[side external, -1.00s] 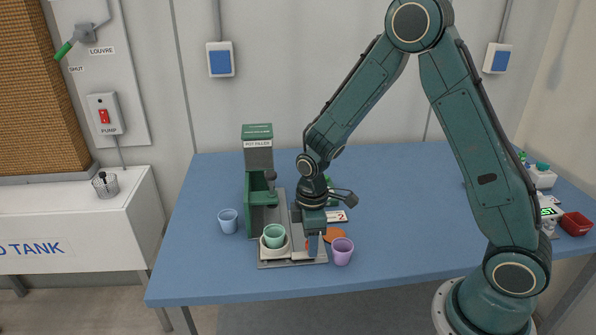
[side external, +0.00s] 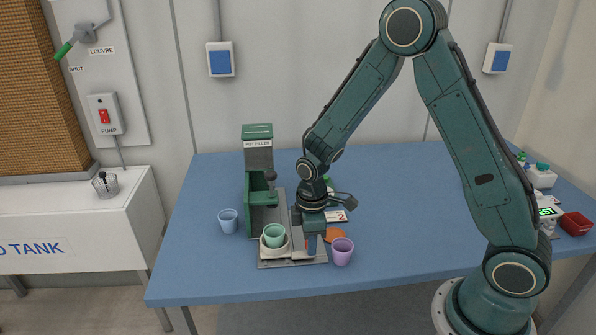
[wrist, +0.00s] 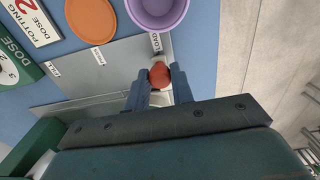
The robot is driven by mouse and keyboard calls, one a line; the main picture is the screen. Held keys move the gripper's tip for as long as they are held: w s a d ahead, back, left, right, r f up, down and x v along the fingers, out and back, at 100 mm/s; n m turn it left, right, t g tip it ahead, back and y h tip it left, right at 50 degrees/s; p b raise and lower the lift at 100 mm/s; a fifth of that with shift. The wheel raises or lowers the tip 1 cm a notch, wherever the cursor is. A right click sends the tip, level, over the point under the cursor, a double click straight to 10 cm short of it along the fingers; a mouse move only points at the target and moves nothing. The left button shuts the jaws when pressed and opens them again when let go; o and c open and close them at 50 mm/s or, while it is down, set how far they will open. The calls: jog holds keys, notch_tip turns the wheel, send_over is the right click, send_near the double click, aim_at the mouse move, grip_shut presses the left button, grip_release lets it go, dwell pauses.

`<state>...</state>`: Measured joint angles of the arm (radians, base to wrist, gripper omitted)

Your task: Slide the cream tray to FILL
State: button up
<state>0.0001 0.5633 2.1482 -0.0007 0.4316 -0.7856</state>
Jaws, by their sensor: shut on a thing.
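The cream tray (side external: 267,253) is a small round-cornered carrier on the grey base plate of the pot filler, with a green pot (side external: 275,236) standing upright in it. My gripper (side external: 311,246) is just right of the tray, pointing down at the plate. In the wrist view my gripper (wrist: 161,80) is shut on a red-orange knob (wrist: 160,74), one finger on each side. The knob is beside the LOAD label (wrist: 156,42). How the knob joins the tray is hidden by my gripper.
The green pot filler (side external: 257,160) stands behind the tray. A pale blue cup (side external: 228,221) is to its left. A purple pot (side external: 342,251) and an orange disc (side external: 335,235) are close to my gripper's right. A card marked 2 (side external: 336,216) lies behind them. The blue tabletop is clear at front left.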

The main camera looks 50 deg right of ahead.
jog(key=shift+w+d, duration=5.9)
jog(key=shift+w, duration=0.05)
jog(key=o, duration=0.7)
notch_tip(320, 180, up, 7)
jog(key=shift+r, duration=0.1)
